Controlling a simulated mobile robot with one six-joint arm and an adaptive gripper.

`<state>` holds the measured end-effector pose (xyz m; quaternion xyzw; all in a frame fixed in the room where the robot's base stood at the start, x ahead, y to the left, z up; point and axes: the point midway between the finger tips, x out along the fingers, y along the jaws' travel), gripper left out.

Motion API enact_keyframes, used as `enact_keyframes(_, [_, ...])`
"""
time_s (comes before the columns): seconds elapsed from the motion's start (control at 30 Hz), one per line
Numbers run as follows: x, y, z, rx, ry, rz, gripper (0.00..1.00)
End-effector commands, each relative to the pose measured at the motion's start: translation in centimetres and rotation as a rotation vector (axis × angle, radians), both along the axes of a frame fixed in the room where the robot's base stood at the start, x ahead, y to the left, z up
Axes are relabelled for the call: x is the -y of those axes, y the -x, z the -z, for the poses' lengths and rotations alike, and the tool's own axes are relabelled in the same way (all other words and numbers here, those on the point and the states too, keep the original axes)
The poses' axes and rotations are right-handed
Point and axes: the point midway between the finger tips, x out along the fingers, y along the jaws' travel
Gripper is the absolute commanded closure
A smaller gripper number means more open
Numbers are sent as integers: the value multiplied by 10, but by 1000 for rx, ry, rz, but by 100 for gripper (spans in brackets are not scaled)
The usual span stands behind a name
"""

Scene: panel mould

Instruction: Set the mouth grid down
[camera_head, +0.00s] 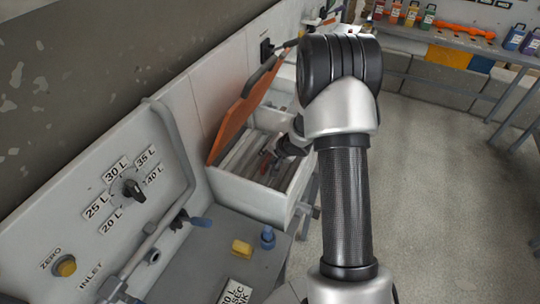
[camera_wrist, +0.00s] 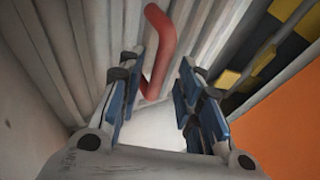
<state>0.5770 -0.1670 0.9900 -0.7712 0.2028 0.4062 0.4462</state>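A pale open-topped box (camera_head: 245,196) stands beyond the panel, with long grey slats (camera_head: 240,152) in it. The slats look like the mouth grid, but I cannot tell its edges. A red bent bar (camera_head: 266,166) like a handle rises from the slats; it also shows in the wrist view (camera_wrist: 161,50). My gripper (camera_head: 278,154) is down inside the box beside the red bar. In the wrist view, my gripper's blue-padded fingers (camera_wrist: 155,85) are apart, with the bar's lower end between them and gaps showing on both sides. The bar's foot is partly hidden.
An orange lid (camera_head: 240,110) stands tilted open along the box's wall side. A panel with a dial (camera_head: 133,188) is at the left. A yellow block (camera_head: 242,248) and a blue knob (camera_head: 267,237) are on the near grey top. Open floor (camera_head: 430,190) lies right.

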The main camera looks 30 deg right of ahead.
Motion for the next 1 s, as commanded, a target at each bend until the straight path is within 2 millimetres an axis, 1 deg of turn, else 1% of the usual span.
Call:
enact_keyframes(0.03, [1, 4, -8, 0, 0, 1, 67])
enact_keyframes(0.4, [5, 49, -73, 1, 1, 3, 67])
enact_keyframes(0.5, [6, 58, -84, 1, 0, 3, 67])
enact_keyframes(0.6, [6, 65, -92, 1, 1, 1, 67])
enact_keyframes(0.67, [6, 67, -95, 1, 4, 0, 67])
enact_keyframes(0.77, [7, 67, -110, 6, 47, -11, 67])
enact_keyframes(0.87, [10, 67, -144, 11, 163, -39, 67])
enact_keyframes(0.93, [9, 73, -178, 5, 270, -67, 67])
enact_keyframes(0.97, [8, 78, -193, -2, 316, -80, 67])
enact_keyframes(1.0, [5, 86, -213, -15, 375, -100, 67])
